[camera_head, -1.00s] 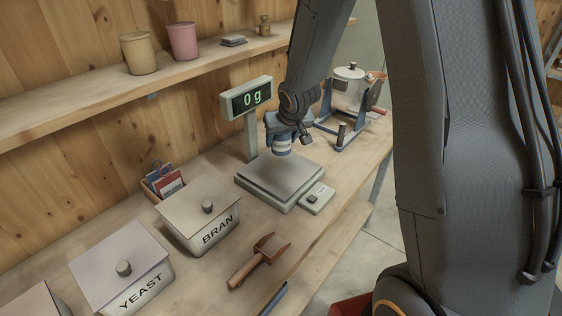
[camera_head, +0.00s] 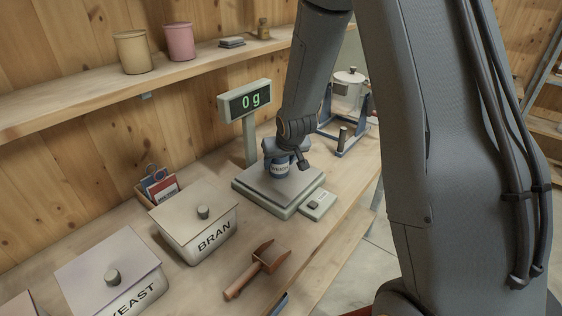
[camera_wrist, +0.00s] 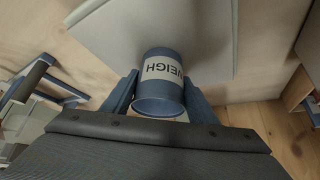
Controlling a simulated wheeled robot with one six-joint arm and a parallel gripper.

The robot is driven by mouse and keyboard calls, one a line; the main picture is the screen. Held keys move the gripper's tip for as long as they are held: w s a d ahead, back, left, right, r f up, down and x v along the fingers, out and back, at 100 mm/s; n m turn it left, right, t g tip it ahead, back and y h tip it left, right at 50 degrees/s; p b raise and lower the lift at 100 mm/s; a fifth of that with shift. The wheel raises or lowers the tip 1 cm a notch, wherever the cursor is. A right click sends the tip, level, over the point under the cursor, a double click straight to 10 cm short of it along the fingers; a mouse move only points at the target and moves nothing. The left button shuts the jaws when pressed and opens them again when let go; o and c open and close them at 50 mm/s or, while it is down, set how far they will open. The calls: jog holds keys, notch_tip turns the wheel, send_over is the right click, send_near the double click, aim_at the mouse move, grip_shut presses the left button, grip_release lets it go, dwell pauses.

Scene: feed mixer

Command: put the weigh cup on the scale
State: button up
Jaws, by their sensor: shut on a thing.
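The weigh cup (camera_wrist: 160,84) is a small blue cup with a white band lettered WEIGH. My gripper (camera_wrist: 162,92) is shut on it, with one blue finger at each side. In the head view the weigh cup (camera_head: 279,170) shows below my wrist, over the scale plate. The scale (camera_head: 257,185) has a flat grey plate and a display on a post (camera_head: 247,101) reading 0 g. In the wrist view the scale plate (camera_wrist: 110,32) lies behind the cup. I cannot tell whether the cup touches the plate.
The bran bin (camera_head: 190,236) and yeast bin (camera_head: 112,290) stand left of the scale. A brown scoop (camera_head: 250,269) lies in front. A mixer with a lidded pot (camera_head: 347,90) stands behind, on the right. A shelf (camera_head: 190,70) with two pots runs along the wall.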

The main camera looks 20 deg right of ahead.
jog(key=shift+f, duration=0.2)
jog(key=o, duration=1)
jog(key=shift+r, duration=0.1)
jog(key=shift+s+r, duration=0.1)
jog(key=shift+r, duration=0.3)
jog(key=p+v, duration=0.3)
jog(key=v, duration=0.8)
jog(key=s+g, duration=0.1)
jog(key=s, duration=0.5)
jog(key=s+r+g, duration=0.1)
jog(key=s, duration=0.6)
jog(key=s+r+g, duration=0.1)
jog(key=s+g, duration=0.1)
jog(key=s, duration=0.4)
jog(key=shift+s+d+r, duration=0.1)
jog(key=shift+s+r, duration=0.05)
jog(key=shift+s, duration=0.05)
